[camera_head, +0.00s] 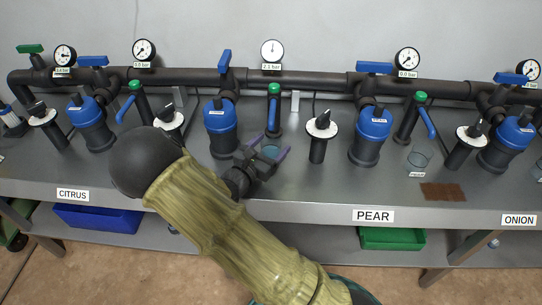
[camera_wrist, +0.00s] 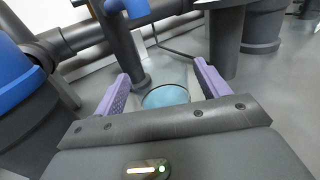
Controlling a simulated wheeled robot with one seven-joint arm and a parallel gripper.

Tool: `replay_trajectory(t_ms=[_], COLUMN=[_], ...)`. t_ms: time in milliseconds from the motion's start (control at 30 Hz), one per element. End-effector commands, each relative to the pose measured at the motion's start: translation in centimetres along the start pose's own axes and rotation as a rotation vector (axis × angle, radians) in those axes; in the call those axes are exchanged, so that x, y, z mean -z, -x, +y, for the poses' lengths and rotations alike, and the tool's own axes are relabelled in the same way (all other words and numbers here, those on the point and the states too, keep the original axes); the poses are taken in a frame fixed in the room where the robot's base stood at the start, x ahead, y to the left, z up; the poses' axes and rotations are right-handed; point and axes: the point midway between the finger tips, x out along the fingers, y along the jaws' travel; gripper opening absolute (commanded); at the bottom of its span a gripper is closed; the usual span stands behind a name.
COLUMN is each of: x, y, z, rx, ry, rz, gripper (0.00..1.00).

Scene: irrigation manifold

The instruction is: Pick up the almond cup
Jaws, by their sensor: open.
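A clear cup with a pale blue inside (camera_head: 271,152) stands on the grey bench below a blue-handled tap. In the wrist view the cup (camera_wrist: 165,97) sits between the two purple fingers, with a visible gap on each side. No label on it can be read, so I cannot tell by name that it is the almond cup. My gripper (camera_head: 268,146) is open around the cup, apparently not touching it. In the wrist view the open gripper (camera_wrist: 160,74) points at the tap's foot. My fingers partly hide the cup in the head view.
Another clear cup (camera_head: 420,156) stands to the right by a brown mat (camera_head: 443,192). Blue filter housings (camera_head: 220,125) and black posts with white discs (camera_head: 320,135) flank my gripper. Pipes and gauges run along the back. The bench front (camera_head: 310,207) is clear.

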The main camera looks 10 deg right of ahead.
Motion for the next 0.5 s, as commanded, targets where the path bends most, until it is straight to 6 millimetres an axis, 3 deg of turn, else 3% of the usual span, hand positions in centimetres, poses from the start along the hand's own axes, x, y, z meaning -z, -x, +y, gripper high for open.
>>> replay_trajectory(t_ms=[467, 500], x=[-0.01, -0.01], y=[0.03, 0.04], z=[0.02, 0.02], rx=[-0.001, -0.001], ry=[0.000, 0.000], rz=[0.000, 0.000], gripper=[0.74, 0.68])
